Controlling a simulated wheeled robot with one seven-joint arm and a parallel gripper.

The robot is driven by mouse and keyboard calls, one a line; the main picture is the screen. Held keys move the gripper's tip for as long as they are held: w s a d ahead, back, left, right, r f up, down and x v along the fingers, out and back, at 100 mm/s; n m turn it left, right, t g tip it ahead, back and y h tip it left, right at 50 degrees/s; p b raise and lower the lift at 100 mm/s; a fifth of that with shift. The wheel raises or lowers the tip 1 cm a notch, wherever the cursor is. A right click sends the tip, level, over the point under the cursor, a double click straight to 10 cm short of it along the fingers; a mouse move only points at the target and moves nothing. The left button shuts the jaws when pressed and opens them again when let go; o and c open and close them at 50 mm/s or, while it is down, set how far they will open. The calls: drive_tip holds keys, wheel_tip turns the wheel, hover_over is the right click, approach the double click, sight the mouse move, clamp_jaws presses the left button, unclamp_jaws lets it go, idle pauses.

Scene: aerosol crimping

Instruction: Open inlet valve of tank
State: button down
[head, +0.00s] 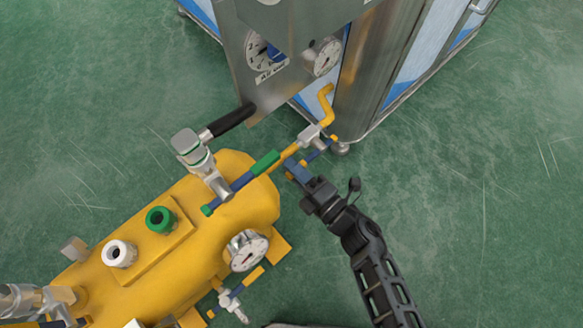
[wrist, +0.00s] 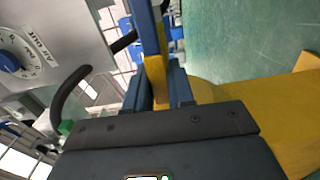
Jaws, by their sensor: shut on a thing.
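The yellow tank (head: 215,235) lies at the lower left in the head view. Its yellow inlet pipe (head: 289,154) runs up to a grey valve body (head: 311,134) beside the steel machine. A blue valve handle with yellow ends (head: 320,152) sits just below that body. My gripper (head: 297,170) is at the handle's lower left end. In the wrist view, its two blue fingers are closed on the yellow part of the handle (wrist: 155,75), with a blue part (wrist: 150,30) extending beyond them. The fingers partly hide the gripped end in the head view.
The steel machine (head: 370,70) with two gauges stands close behind the valve. A pressure gauge (head: 247,250) is on the tank's near side. Green floor (head: 490,190) is clear at the right.

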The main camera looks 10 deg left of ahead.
drive_tip(key=shift+f+n, duration=0.25)
drive_tip(key=shift+n, duration=0.05)
drive_tip(key=c, duration=1.1)
unclamp_jaws()
drive_tip(key=shift+o, duration=0.2)
drive_tip(key=p+v, duration=0.2)
drive_tip(key=v, duration=0.6)
